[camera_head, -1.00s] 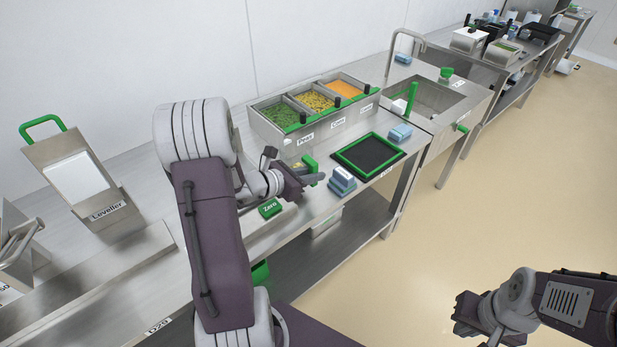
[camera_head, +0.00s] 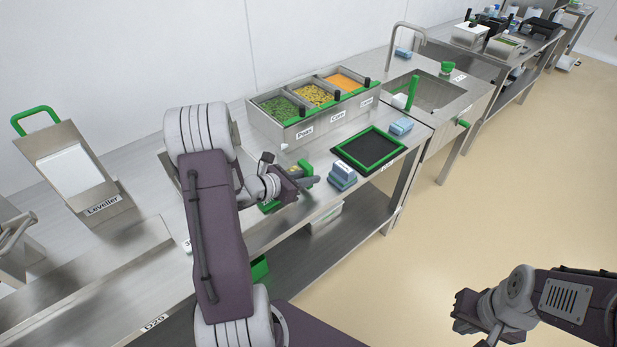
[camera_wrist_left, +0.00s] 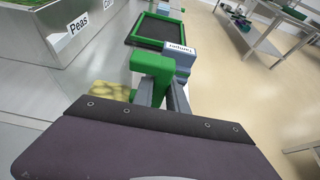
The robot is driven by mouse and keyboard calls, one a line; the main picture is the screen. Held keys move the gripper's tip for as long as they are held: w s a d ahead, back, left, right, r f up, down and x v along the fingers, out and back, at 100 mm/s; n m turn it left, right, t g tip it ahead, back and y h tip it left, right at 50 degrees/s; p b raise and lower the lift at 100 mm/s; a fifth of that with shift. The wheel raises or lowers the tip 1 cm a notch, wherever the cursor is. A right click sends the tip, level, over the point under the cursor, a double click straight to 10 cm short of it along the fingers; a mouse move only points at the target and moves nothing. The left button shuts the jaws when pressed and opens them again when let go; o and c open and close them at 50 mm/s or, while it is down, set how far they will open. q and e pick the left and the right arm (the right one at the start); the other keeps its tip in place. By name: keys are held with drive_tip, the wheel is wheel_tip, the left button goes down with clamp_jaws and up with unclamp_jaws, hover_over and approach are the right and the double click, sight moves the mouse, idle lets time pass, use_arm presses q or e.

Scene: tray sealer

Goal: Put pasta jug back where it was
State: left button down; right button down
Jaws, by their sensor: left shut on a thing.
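My left gripper (camera_head: 304,180) is shut on the green handle (camera_wrist_left: 152,68) of the pasta jug, above the steel counter. In the left wrist view, yellow pasta (camera_wrist_left: 108,91) shows just left of the handle. Most of the jug is hidden behind my gripper and arm, so I cannot tell whether it touches the counter. My right gripper (camera_head: 472,316) is out over the floor at the lower right, away from the counter; its jaw opening is not clear.
A blue block (camera_head: 342,174) stands right of my left gripper, beside a green-rimmed black mat (camera_head: 345,155). The Peas and Corn bins (camera_head: 305,133) stand behind. A green Zero button (camera_head: 267,208) is partly covered by my gripper. The Leveller (camera_head: 75,170) stands at left.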

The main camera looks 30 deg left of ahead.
use_arm(q)
drive_tip(key=c, duration=1.3)
unclamp_jaws()
